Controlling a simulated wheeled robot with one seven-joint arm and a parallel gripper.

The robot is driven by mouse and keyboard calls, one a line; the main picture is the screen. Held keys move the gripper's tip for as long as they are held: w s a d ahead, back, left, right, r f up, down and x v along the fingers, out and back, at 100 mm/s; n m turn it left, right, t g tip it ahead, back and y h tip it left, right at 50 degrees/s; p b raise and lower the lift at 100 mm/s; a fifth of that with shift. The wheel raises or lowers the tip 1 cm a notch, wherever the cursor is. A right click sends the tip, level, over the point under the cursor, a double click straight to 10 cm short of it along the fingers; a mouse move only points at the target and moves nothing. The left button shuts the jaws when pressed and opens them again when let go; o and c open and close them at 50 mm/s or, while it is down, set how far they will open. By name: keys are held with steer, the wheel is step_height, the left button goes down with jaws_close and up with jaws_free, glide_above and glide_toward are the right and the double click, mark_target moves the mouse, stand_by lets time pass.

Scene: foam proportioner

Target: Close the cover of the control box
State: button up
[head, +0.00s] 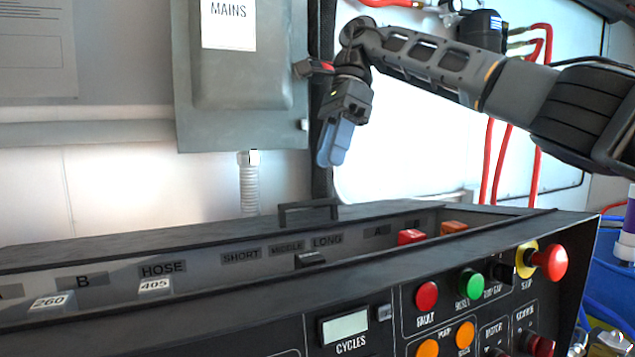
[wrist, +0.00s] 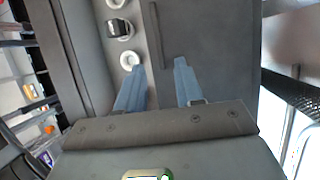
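The control box (head: 180,312) is a long black console across the bottom of the head view. Its labelled recess is uncovered, showing labels, tags and switches. A dark flat panel, apparently the cover (head: 215,232), lies behind the recess with a raised black handle (head: 308,207). In the wrist view the cover (wrist: 220,75) lies to the right of the recess, with its bar handle (wrist: 155,35) along the near edge. My gripper (head: 331,162) hangs above the handle, blue fingers pointing down. The wrist view shows the fingers (wrist: 159,66) apart with nothing between them.
Red and orange rocker switches (head: 411,237) sit at the recess's right end. A red stop knob (head: 550,263) sticks out at the front right. A grey MAINS box (head: 240,75) hangs on the wall behind. Red hoses (head: 540,120) run at the right. Air between gripper and console looks clear.

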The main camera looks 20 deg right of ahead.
steer(key=shift+p+x, duration=0.45)
steer(key=shift+x, duration=2.65)
jaws_close()
